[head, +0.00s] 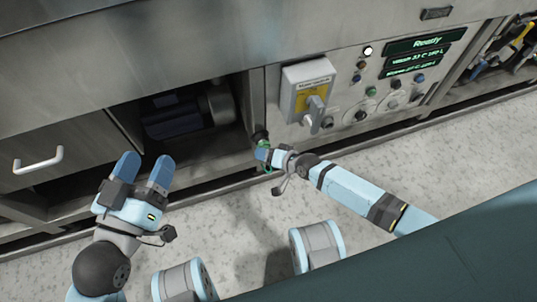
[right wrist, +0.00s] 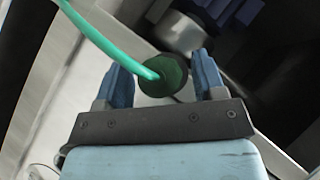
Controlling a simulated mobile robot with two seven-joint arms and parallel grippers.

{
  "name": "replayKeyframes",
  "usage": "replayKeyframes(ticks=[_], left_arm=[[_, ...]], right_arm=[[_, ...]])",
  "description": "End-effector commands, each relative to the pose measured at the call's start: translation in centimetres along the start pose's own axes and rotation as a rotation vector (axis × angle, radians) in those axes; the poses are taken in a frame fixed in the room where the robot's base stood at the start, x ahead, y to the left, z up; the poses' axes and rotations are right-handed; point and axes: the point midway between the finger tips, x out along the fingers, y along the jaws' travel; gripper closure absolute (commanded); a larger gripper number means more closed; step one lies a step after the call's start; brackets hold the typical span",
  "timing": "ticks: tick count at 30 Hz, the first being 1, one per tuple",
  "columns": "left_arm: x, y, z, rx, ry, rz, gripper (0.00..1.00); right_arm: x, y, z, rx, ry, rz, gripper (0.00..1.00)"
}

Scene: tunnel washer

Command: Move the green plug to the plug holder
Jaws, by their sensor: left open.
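The green plug (right wrist: 165,78) is a dark green round piece with a bright green cable in the right wrist view. In the head view the plug (head: 263,144) shows small at the cabinet front. My right gripper (head: 262,153) is at the plug; the right wrist view shows its two blue fingers (right wrist: 162,80) on either side, with a narrow gap at the left finger. Contact at the right finger is unclear. My left gripper (head: 145,169) is open and empty in front of the open bay. I cannot identify the plug holder with certainty.
A grey switch box (head: 306,88) with a yellow label sticks out right of the plug. A control panel (head: 392,90) with knobs and a green display (head: 425,41) lies further right. The open bay (head: 185,110) holds dark machinery. A drawer handle (head: 38,159) is at left.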

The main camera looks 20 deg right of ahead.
Motion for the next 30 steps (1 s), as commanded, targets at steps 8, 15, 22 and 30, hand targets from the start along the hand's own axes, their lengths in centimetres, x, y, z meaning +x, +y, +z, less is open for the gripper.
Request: replayKeyframes(ticks=[8,15,22,30], left_arm=[[0.0,0.0,0.0,-0.003,0.002,-0.002,0.36],[0.0,0.2,-1.1,-0.003,-0.002,-0.003,0.36],[-0.2,0.8,-4.3,0.002,0.105,-0.01,0.36],[-0.4,0.7,-5.5,0.013,0.141,-0.028,0.36]], right_arm=[[0.0,0.0,0.0,0.0,-0.001,0.001,0.36],[-2.2,-0.1,-0.1,-0.001,-0.002,0.003,0.36],[-7.8,-0.2,-0.2,-0.002,-0.001,0.002,0.36],[-12.6,-0.1,-0.1,0.0,-0.001,0.001,0.36]])
